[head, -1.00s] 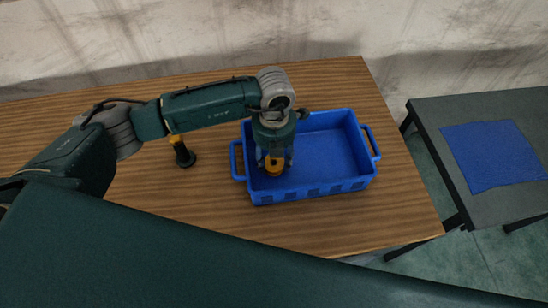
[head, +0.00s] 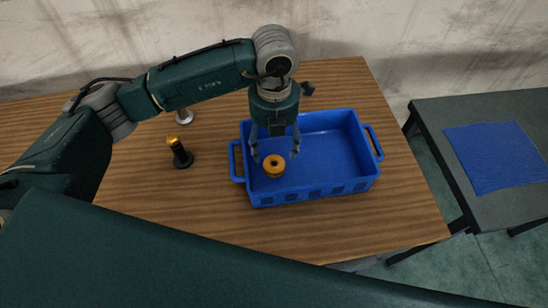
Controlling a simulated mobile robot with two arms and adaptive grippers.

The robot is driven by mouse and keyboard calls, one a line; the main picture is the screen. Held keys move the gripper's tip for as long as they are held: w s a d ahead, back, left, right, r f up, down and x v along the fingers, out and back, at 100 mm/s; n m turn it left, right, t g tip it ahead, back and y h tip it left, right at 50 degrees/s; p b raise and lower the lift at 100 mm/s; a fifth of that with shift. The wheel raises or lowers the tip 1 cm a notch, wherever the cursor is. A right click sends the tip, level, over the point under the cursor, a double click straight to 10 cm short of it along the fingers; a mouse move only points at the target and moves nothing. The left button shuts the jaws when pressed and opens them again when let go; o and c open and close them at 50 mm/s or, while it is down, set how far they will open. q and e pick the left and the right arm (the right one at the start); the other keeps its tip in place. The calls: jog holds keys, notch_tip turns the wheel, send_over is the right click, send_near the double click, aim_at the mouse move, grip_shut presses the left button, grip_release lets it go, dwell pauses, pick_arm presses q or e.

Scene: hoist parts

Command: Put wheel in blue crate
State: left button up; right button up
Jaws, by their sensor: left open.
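The yellow-orange wheel (head: 274,166) with a dark centre hole lies on the floor of the blue crate (head: 335,150), at its left front part. The crate stands on the wooden table. My left gripper (head: 275,154) points down over the left part of the crate. Its fingers are spread apart and hold nothing, just above and behind the wheel. My right gripper does not show.
A dark part with a yellow top (head: 181,153) stands on the wooden table (head: 215,215) left of the crate. A grey metal part (head: 184,116) stands behind it. A grey table (head: 475,108) with a blue mat (head: 497,157) stands to the right. The crate's right part is empty.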

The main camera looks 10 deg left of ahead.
pick_arm(q)
jog(key=shift+r+b, duration=0.45)
jog(key=shift+r, duration=1.85)
jog(key=shift+f, duration=0.1)
